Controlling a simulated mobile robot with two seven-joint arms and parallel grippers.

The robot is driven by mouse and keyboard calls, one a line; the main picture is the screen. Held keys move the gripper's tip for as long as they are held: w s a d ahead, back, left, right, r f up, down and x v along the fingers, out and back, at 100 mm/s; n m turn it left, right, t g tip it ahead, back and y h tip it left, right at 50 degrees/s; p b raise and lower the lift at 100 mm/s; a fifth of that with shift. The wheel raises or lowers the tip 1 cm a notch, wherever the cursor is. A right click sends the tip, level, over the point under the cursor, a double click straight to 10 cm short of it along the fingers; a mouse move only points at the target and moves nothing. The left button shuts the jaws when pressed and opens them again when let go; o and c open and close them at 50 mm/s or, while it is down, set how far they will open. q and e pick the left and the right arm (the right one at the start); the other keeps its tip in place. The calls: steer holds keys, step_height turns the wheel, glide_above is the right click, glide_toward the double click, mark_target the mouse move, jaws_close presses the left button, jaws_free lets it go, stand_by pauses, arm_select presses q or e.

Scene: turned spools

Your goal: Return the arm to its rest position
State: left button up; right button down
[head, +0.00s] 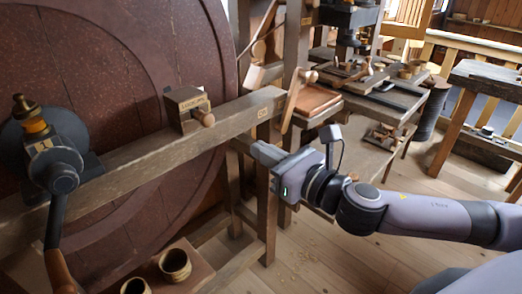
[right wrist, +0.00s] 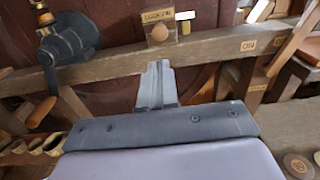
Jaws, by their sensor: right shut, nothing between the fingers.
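My right gripper (head: 262,152) is in front of the wooden beam, below its right end, with the arm coming in from the right. Its fingers are together with nothing between them. In the right wrist view its fingers (right wrist: 158,72) point up toward the beam, below the lock block. I cannot tell whether they touch the beam. My left gripper does not show.
The beam (head: 135,165) carries a lock block (head: 187,108) with a round knob and an ON label. A dark crank (head: 55,165) stands at left. Wooden cups (head: 174,264) sit low in front. Benches (head: 380,105) stand behind; open floor (head: 340,265) lies below my arm.

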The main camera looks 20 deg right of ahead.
stand_by(0.3)
steer(key=s+a+f+m+g+h, duration=0.1)
steer(key=s+a+f+m+g, duration=0.1)
steer(key=f+m, duration=0.65)
steer(key=s+a+f+m+g, duration=0.1)
steer(key=s+f+m, duration=0.1)
steer(key=f+m, duration=0.7)
steer(key=s+d+f+m+g+h, duration=0.1)
steer(key=s+f+m, duration=0.5)
steer(key=f+m, duration=0.2)
steer(key=s+d+f+m+g+h, duration=0.1)
steer(key=s+f+m+g+h, duration=0.1)
steer(key=s+f+m, duration=0.5)
steer(key=f+m, duration=0.1)
steer(key=m, duration=0.4)
steer(key=shift+s+d+f+g, duration=0.2)
steer(key=shift+s+d+g, duration=0.1)
steer(key=shift+d, duration=0.1)
steer(key=shift+w, duration=0.1)
